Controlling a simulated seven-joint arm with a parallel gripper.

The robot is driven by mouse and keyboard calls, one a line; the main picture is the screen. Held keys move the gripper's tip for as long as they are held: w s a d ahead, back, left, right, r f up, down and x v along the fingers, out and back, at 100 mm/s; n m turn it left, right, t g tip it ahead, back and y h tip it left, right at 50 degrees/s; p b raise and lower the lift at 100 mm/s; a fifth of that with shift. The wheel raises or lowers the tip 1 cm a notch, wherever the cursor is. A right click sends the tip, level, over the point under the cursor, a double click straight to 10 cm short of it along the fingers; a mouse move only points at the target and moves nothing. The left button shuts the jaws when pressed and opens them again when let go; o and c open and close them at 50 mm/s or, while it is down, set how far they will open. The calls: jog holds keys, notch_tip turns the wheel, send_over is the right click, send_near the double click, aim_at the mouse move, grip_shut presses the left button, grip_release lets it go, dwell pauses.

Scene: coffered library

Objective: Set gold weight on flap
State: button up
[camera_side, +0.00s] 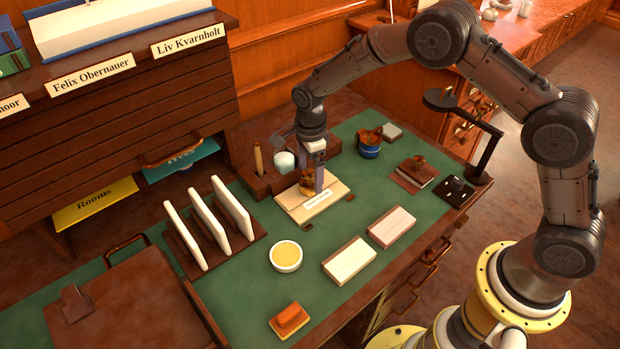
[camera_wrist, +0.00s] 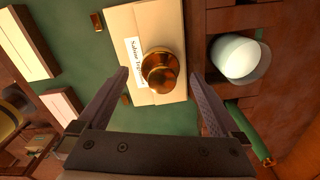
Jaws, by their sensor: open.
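The gold weight (camera_side: 306,184) is a round, shiny knob-topped piece standing on a cream envelope (camera_side: 290,207). In the wrist view the gold weight (camera_wrist: 162,72) sits near the middle of the envelope (camera_wrist: 172,18), touching or partly covering the edge of its white name label (camera_wrist: 134,62). My gripper (camera_side: 319,186) is low over the envelope. In the wrist view my gripper (camera_wrist: 159,74) is open, with one finger on each side of the weight and a gap to both. I cannot make out the flap's edges clearly.
A dark wooden holder with a white ball (camera_side: 284,160) stands close behind the envelope. A dark lamp-like stand (camera_side: 484,150) is at right. Green desk top is free between them.

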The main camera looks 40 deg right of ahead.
jog(key=s+d+r+t, duration=0.1)
jog(key=s+d+r, duration=0.1)
jog(key=r, duration=1.1)
jog(key=s+d+r+t, duration=0.1)
jog(key=d+r+t, duration=0.1)
jog(key=r, duration=1)
jog(key=s+d+r+n+t, duration=0.15)
jog(key=s+r+n, duration=0.25)
jog(key=s, duration=0.6)
jog(key=s+d+r+n+t, duration=0.1)
jog(key=s+d+r+n, duration=0.25)
jog(key=s, duration=0.65)
jog(key=s+f+n, duration=0.6)
jog(key=s+n, duration=0.3)
jog(key=n, duration=0.4)
jog(key=shift+s+f, duration=0.3)
jog(key=shift+d, duration=0.1)
